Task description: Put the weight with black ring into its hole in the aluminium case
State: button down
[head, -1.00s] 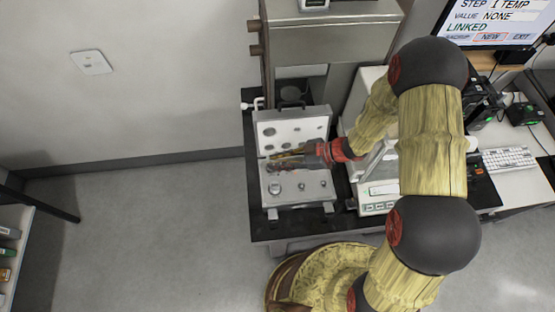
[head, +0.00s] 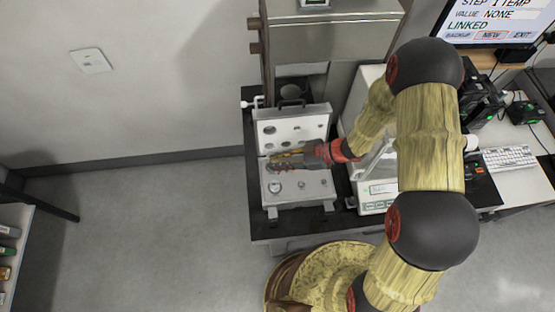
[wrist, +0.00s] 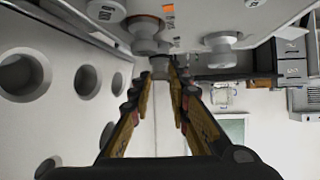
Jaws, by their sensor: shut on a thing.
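The open aluminium case (head: 315,200) stands on the dark table in the head view, its lid (head: 325,118) raised at the back. My gripper (head: 275,160) reaches in from the right, over the back of the case base and in front of the lid. In the wrist view my gripper (wrist: 160,78) has its fingertips closed on a small grey weight (wrist: 159,65), close to the case base (wrist: 200,18). No black ring can be made out on it. Whether it is seated in a hole is unclear. Other weights (wrist: 144,35) sit in the base.
The lid (wrist: 60,125) with round recesses stands close beside my fingers in the wrist view. A balance (head: 378,193) stands right of the case, under my arm. A metal cabinet (head: 330,45) rises behind. Open floor (head: 170,220) lies left of the table.

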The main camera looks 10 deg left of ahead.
jog(key=shift+f+b, duration=0.3)
jog(key=shift+f, duration=0.55)
jog(key=c, duration=1.6)
grip_release()
notch_tip(320, 180, up, 10)
